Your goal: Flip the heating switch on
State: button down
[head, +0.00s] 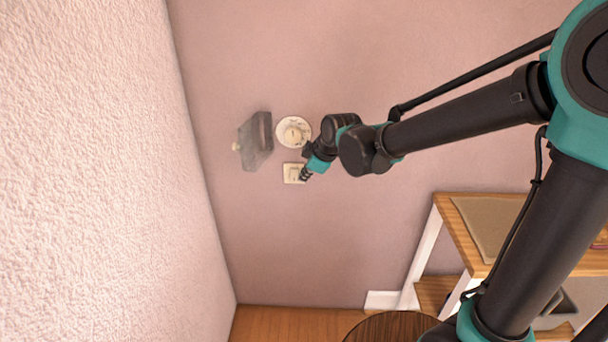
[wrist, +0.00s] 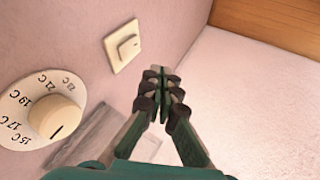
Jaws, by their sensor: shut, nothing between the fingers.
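The heating switch is a small cream square plate (head: 291,173) on the pink wall, just below the round thermostat dial. In the wrist view the switch (wrist: 123,46) shows a raised rocker and sits up and left of my fingertips. My gripper (head: 305,174) is shut and empty, at the right edge of the switch in the head view, partly covering it. In the wrist view my gripper (wrist: 161,76) has its fingertips together, apart from the switch in the picture. I cannot tell how far the tips are from the wall, or which way the rocker is set.
The thermostat dial (head: 294,132) is on the wall above the switch; its temperature marks show in the wrist view (wrist: 45,112). A grey translucent box (head: 256,142) is left of it. A wooden shelf unit (head: 455,222) stands lower right. A white textured surface (head: 90,170) fills the left.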

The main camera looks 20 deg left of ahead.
aim_at(294, 175)
jog(key=w+a+f, duration=0.4)
jog(key=w+f, duration=0.2)
jog(key=f, duration=0.1)
jog(key=shift+w+a, duration=0.25)
jog(key=shift+w, duration=0.05)
jog(key=shift+w, duration=0.1)
jog(key=shift+w+f, duration=0.1)
jog(key=shift+w, duration=0.1)
dwell(0.4)
